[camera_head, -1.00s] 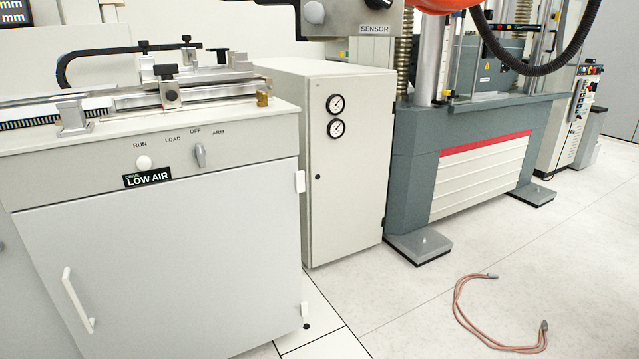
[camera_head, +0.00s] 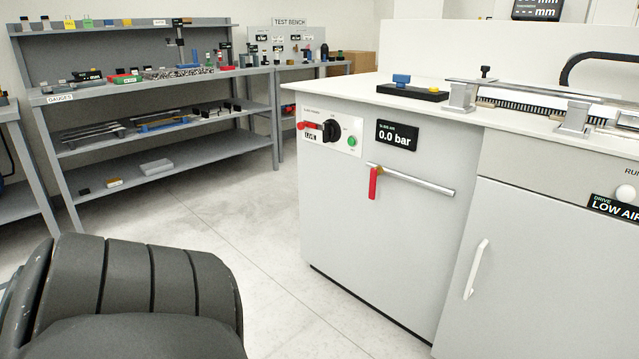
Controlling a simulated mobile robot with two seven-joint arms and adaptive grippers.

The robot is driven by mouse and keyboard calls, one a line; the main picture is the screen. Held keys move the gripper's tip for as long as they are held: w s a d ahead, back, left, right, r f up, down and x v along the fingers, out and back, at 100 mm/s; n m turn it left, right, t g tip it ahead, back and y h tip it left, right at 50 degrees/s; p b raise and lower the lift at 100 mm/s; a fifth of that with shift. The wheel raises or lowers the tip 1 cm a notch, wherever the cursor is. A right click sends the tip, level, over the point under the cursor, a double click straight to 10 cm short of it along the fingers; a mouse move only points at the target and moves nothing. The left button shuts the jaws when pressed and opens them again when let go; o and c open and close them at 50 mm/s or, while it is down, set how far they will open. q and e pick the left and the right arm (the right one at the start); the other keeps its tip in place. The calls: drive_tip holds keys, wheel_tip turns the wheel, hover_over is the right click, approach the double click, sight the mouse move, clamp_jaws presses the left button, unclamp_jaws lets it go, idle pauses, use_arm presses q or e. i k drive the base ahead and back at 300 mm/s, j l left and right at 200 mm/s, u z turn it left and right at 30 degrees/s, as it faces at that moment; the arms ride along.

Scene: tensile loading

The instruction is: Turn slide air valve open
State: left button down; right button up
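The slide air valve is a red lever (camera_head: 375,183) on a thin metal pipe (camera_head: 420,182) along the front of the grey-white cabinet (camera_head: 375,235). The lever hangs down, across the line of the pipe. Above it a black display (camera_head: 397,136) labelled slide air reads 0.0 bar. Neither of my grippers shows in the head view, so I cannot see where they are relative to the lever.
Left of the display, a panel holds a black rotary switch (camera_head: 331,130), a red handle (camera_head: 308,125) and a green button (camera_head: 351,142). A cabinet door handle (camera_head: 475,270) stands out at right. Shelves (camera_head: 165,118) stand at back left; the floor (camera_head: 265,225) between is clear.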

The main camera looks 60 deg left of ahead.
sight(377, 170)
drive_tip(key=u, duration=1.6)
